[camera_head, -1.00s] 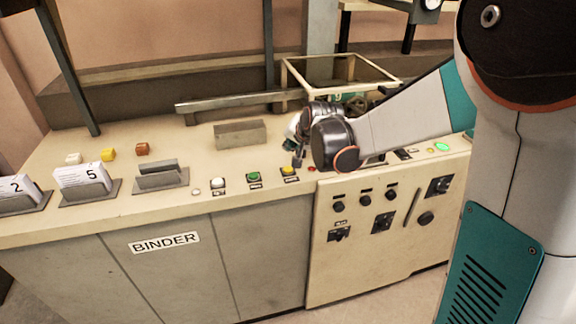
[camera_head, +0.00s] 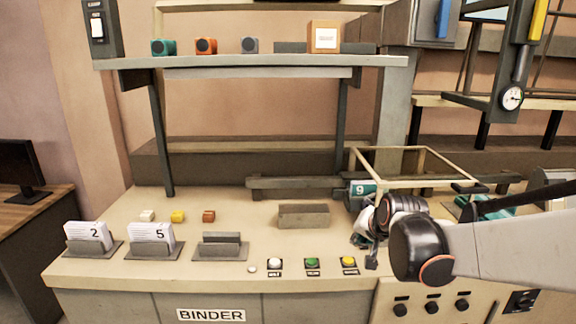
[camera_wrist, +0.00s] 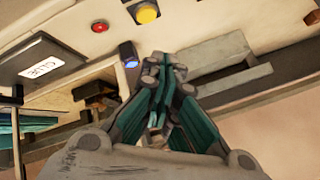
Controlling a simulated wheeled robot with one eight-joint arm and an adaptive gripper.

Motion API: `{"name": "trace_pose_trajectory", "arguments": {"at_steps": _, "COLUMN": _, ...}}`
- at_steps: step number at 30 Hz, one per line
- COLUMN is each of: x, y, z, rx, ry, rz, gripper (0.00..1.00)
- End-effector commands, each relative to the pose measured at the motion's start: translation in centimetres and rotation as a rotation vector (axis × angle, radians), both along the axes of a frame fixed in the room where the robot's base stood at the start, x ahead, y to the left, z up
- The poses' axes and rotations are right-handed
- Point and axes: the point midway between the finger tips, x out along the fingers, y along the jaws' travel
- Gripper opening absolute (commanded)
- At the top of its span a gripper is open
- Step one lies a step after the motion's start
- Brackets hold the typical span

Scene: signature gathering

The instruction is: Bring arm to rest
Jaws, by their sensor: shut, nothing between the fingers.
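My gripper (camera_head: 368,258) hangs over the binder bench (camera_head: 120,200), beside the yellow button (camera_head: 348,262) and to its right. My arm reaches in from the right edge of the head view. In the wrist view my gripper (camera_wrist: 162,62) shows its teal and grey fingers closed together with nothing between them. The yellow button (camera_wrist: 147,13) lies beyond the fingertips there. My wrist and forearm hide part of the bench behind them in the head view.
Card holders marked 2 (camera_head: 93,250) and 5 (camera_head: 150,254) stand further left. A shelf (camera_head: 250,62) spans above.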

Motion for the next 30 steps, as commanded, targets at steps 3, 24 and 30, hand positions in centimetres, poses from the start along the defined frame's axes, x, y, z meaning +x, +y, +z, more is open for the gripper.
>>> {"name": "trace_pose_trajectory", "arguments": {"at_steps": 3, "x": -4.1, "y": 0.3, "z": 1.4, "rx": -0.058, "ry": 0.016, "rz": 0.054, "gripper": 0.0}}
{"name": "trace_pose_trajectory", "arguments": {"at_steps": 24, "x": -25.7, "y": 0.6, "z": 0.8, "rx": -0.382, "ry": 0.109, "rz": 0.372, "gripper": 0.0}}
{"name": "trace_pose_trajectory", "arguments": {"at_steps": 30, "x": -28.1, "y": 0.5, "z": -0.1, "rx": -0.423, "ry": 0.123, "rz": 0.413, "gripper": 0.0}}
